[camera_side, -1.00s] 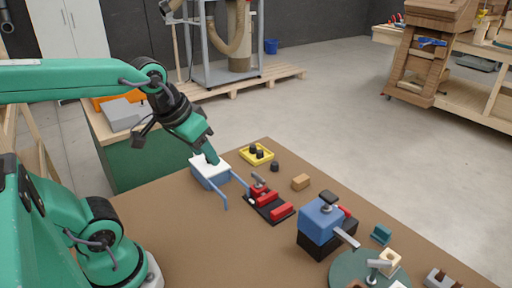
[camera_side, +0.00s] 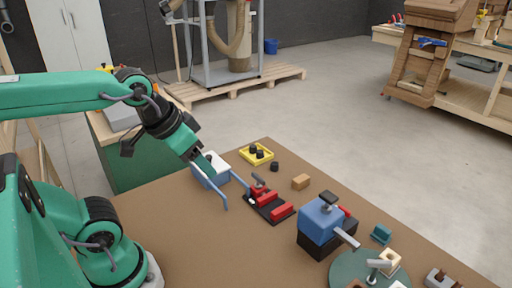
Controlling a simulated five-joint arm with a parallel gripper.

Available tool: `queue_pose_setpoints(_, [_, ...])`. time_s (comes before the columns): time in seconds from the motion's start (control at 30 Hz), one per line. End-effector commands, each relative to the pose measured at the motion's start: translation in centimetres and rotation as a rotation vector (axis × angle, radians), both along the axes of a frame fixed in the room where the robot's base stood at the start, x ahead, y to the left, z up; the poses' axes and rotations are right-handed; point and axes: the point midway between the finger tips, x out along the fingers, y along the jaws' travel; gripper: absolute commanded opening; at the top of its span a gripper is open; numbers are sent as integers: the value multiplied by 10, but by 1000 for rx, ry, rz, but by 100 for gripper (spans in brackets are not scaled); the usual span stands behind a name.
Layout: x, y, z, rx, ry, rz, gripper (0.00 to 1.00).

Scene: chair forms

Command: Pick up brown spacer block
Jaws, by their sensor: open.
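A light brown block (camera_side: 300,182), the one that looks like the spacer block, lies alone on the brown table top, right of the centre. My gripper (camera_side: 205,165) is at the left, pointing down and to the right. It is over the blue box with a white top (camera_side: 222,158), well left of the brown block and apart from it. Nothing shows held in it. The gap between its fingers is hard to see at this angle.
A red clamp on a black plate (camera_side: 268,203) stands between my gripper and the block, in front of it. A blue vise (camera_side: 320,220) stands to the right. A yellow tray (camera_side: 257,154) with dark knobs is behind. Blue bars (camera_side: 213,190) extend near the box.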

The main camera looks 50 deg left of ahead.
Motion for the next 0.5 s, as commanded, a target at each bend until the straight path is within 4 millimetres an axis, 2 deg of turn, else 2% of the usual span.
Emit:
queue_pose_setpoints(0.03, [0,0,0,0,0,0,70])
queue_pose_setpoints(0.07, [0,0,0,0,0,0,75])
queue_pose_setpoints(0.5, [4,0,3,8,6,-16,75])
